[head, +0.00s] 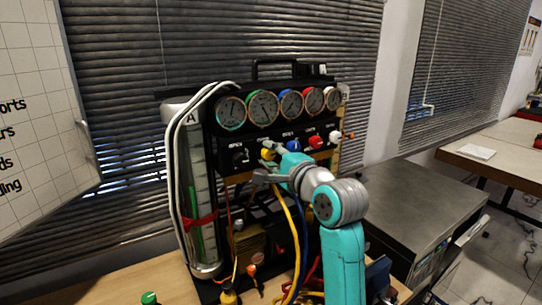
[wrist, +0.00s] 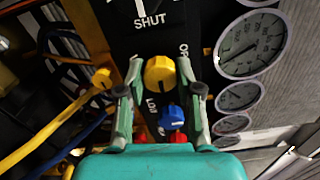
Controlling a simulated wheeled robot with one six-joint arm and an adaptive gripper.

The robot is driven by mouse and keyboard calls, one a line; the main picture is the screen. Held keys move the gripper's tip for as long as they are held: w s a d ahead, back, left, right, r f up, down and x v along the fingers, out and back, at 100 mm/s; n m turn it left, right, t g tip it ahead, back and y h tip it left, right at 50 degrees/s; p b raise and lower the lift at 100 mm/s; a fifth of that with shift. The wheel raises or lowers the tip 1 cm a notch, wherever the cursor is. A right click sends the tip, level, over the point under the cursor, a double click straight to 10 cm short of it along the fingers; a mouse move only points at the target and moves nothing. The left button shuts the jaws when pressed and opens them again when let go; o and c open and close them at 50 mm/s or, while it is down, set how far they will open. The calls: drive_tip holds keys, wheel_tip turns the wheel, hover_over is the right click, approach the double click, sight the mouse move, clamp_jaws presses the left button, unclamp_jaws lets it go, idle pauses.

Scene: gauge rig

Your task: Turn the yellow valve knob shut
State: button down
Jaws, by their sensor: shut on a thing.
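The yellow valve knob (wrist: 159,72) sits on the black panel (wrist: 150,40) between the two fingers of my gripper (wrist: 160,75) in the wrist view. The fingers stand one on each side of it and are shut on it. A SHUT label is printed above the knob in that view, and partly hidden lettering runs down to its right and below. A small dark mark shows on the lower part of the knob. In the head view the yellow knob (head: 267,154) is partly covered by my gripper (head: 266,175), which reaches in from the right.
A blue knob (wrist: 171,117) and a red knob lie close to the yellow one. Several round gauges (head: 263,107) line the panel top. A clear cylinder (head: 203,200) stands left of the panel. Yellow and blue hoses (head: 297,235) hang below. A grey cabinet (head: 420,195) is at right.

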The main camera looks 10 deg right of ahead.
drive_tip(key=shift+f, duration=0.1)
idle(0.3)
drive_tip(key=c, duration=0.8)
unclamp_jaws()
drive_tip(key=shift+o, duration=0.2)
drive_tip(key=v, duration=1.2)
drive_tip(key=shift+d, duration=0.1)
